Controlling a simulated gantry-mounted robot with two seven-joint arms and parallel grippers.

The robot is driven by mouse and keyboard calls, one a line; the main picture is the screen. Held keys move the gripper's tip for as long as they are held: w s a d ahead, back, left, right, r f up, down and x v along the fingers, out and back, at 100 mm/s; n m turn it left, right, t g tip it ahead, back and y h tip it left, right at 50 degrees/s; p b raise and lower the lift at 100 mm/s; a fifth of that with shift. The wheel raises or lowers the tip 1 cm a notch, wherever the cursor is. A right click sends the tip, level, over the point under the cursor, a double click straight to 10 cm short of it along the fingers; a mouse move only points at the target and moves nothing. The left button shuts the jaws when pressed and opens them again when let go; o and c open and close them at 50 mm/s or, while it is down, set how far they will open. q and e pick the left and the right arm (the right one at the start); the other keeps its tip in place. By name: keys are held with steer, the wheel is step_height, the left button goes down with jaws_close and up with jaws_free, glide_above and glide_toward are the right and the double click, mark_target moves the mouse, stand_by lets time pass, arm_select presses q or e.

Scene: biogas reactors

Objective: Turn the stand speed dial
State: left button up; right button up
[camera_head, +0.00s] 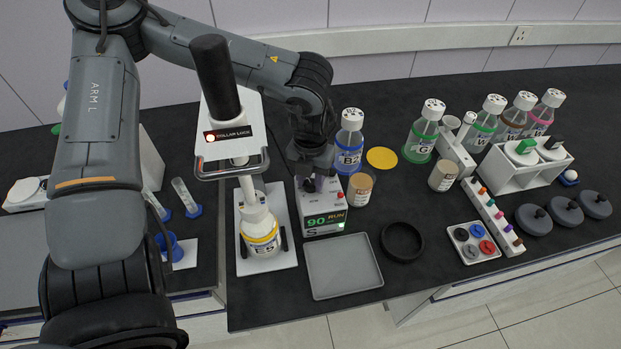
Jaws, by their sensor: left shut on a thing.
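The stand controller (322,221) is a small white box with a dark display that shows 90 and green text. It stands on the black bench, right of the stirred bottle (261,238). My left gripper (311,184) points down onto the top of this box. It is shut on the speed dial, which is mostly hidden by the fingers, so I cannot tell the dial's angle. The stirrer stand (235,135) rises beside it, with a black motor and a collar lock light. My right gripper is not in view.
A blue-labelled bottle (349,142) and a tan-lidded jar (360,189) stand close behind and right of the gripper. A grey tray (343,266) lies in front, with a black ring (402,241) at its right. More bottles and a white rack (520,167) are farther right.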

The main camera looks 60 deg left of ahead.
mark_target(310, 183)
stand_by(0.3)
arm_select(q)
steer(key=o, duration=1)
steer(key=shift+o, duration=0.2)
step_height(310, 183, up, 11)
steer(key=p, duration=0.2)
steer(key=shift+f, duration=0.1)
